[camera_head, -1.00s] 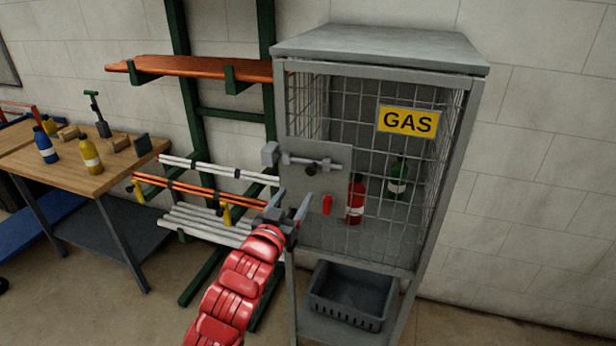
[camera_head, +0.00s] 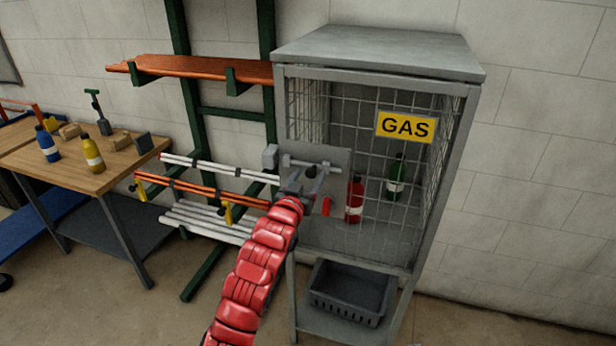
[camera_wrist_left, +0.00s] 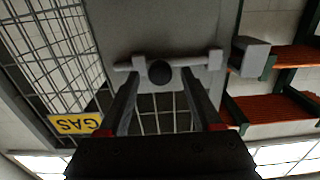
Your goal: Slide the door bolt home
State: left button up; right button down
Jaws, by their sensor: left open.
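The grey door bolt (camera_head: 322,164) lies level on the plate (camera_head: 335,190) of the gas cage door. In the left wrist view, which is upside down, the bolt bar (camera_wrist_left: 190,62) runs through two brackets and carries a dark round knob (camera_wrist_left: 159,72). The grey keeper block (camera_head: 270,157) stands on the frame to its left; it also shows in the wrist view (camera_wrist_left: 250,57), with a gap between it and the bolt's near bracket. My left gripper (camera_head: 308,178) is open at the bolt, its fingers either side of the knob with space on both sides. My right gripper is out of view.
The cage (camera_head: 380,50) holds a red bottle (camera_head: 355,200) and a green bottle (camera_head: 396,178). A small red piece (camera_head: 326,206) is on the door plate. A grey crate (camera_head: 350,292) sits below. A green rack (camera_head: 265,100) and a workbench (camera_head: 110,178) stand left.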

pick_arm(q)
grip_shut()
dwell(1.4)
